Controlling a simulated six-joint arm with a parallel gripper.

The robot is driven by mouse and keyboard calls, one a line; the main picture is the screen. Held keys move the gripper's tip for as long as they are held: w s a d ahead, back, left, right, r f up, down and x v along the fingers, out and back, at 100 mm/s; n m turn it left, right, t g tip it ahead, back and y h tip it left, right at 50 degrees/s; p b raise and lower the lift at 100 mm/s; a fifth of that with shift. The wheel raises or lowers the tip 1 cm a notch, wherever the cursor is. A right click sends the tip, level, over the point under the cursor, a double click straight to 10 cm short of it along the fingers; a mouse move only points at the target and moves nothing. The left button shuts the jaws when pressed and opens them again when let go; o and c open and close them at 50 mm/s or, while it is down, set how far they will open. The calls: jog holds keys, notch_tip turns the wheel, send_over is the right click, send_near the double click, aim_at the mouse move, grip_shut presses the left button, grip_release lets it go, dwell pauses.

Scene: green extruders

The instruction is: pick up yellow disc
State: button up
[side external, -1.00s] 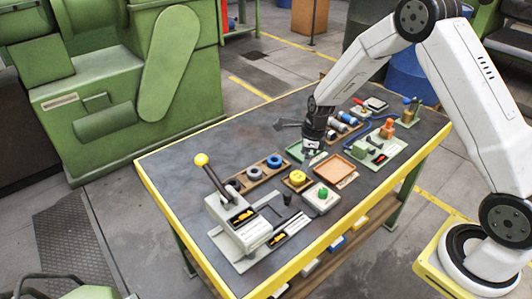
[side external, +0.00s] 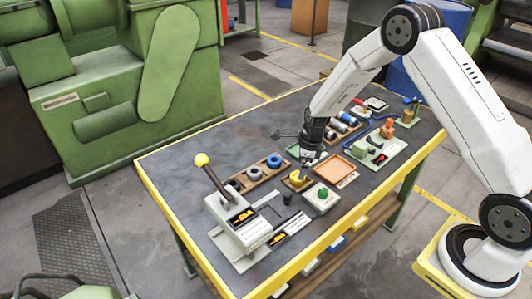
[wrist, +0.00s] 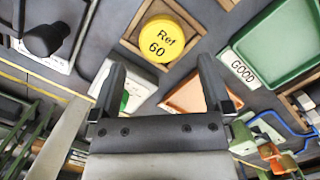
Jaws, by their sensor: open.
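The disc appears beyond the fingertips, a little up from the gap. I cannot tell the exact height of the fingertips over the table.
An orange tray (side external: 350,170) and a white box with a green knob (side external: 322,199) stand close to the disc. A lever press with a yellow ball (side external: 201,159) stands at the front left. A wooden rack with rings (side external: 255,174) lies left. The table's back left is clear.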

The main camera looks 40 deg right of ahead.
jog(key=shift+w+a+f, duration=0.1)
jog(key=shift+w+f, duration=0.1)
jog(key=shift+f, duration=0.85)
jog(key=shift+w+a+f, duration=0.1)
jog(key=shift+w+f, duration=0.05)
jog(key=shift+f, duration=0.85)
jog(key=c, duration=1.2)
jog(key=shift+r, duration=0.15)
jog(key=shift+r, duration=0.75)
jog(key=s+a+r, duration=0.1)
jog(key=s+r, duration=1)
jog(key=s, duration=0.3)
jog(key=shift+a, duration=0.15)
jog(key=shift+r, duration=0.1)
